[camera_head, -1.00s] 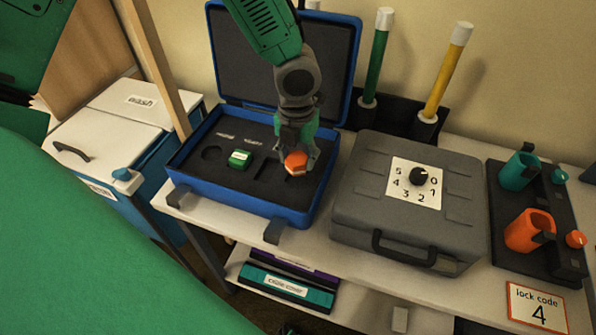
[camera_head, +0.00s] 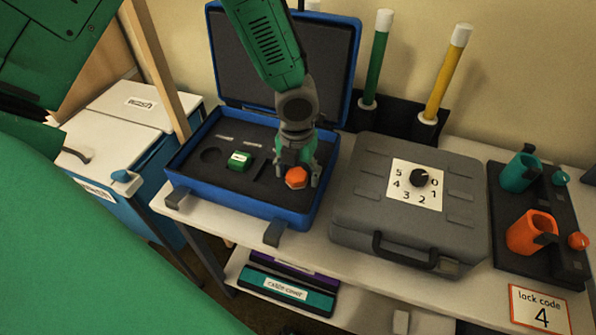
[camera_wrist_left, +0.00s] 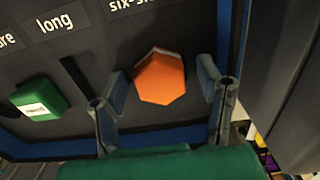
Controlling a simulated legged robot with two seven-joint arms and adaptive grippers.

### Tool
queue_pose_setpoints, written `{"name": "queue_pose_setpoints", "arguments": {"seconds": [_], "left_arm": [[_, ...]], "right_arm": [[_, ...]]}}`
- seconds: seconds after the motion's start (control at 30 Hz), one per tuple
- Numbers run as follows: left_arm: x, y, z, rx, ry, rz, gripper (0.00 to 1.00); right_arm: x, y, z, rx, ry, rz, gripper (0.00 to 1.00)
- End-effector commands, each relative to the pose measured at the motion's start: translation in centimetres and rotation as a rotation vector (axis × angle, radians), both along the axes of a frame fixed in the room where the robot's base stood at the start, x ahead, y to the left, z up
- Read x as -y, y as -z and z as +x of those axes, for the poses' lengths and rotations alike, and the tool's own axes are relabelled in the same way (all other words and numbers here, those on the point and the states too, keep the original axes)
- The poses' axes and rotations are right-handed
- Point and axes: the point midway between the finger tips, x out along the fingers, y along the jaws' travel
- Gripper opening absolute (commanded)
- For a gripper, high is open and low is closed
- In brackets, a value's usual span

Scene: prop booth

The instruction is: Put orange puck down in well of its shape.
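The orange six-sided puck (camera_head: 296,178) is in the right part of the blue case's dark foam (camera_head: 208,178). In the left wrist view the puck (camera_wrist_left: 160,78) lies below a label beginning "six-si". Its well is not visible beneath it, and I cannot tell how deep it sits. My left gripper (camera_head: 297,172) is low over the foam. Its fingers (camera_wrist_left: 163,95) are spread on both sides of the puck, with a gap on each side. My right gripper is not in view.
A green block (camera_head: 240,160) sits in the foam left of the puck, beside an empty slot and a round well (camera_head: 211,155). The blue case's raised lid (camera_head: 340,70) stands behind. A grey case (camera_head: 405,205) with a dial stands close on the right.

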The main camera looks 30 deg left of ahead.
Motion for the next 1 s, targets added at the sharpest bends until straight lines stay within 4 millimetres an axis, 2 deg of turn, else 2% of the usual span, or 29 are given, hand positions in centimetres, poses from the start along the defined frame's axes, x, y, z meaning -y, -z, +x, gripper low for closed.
{"name": "queue_pose_setpoints", "arguments": {"seconds": [0.23, 0.37, 0.8, 1.0], "left_arm": [[0.0, -0.1, 0.0, 0.001, 0.0, 0.0, 0.6], [0.0, -1.2, 0.1, 0.003, -0.001, 0.0, 0.6], [0.0, -10.1, 0.0, 0.004, -0.001, -0.002, 0.6], [-0.1, -12.2, 0.0, 0.001, -0.001, -0.001, 0.6]], "right_arm": [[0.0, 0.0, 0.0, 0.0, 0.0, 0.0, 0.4], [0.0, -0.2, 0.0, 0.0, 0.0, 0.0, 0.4], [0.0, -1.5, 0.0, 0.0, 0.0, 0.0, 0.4], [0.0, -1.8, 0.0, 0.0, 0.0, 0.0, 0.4]]}}
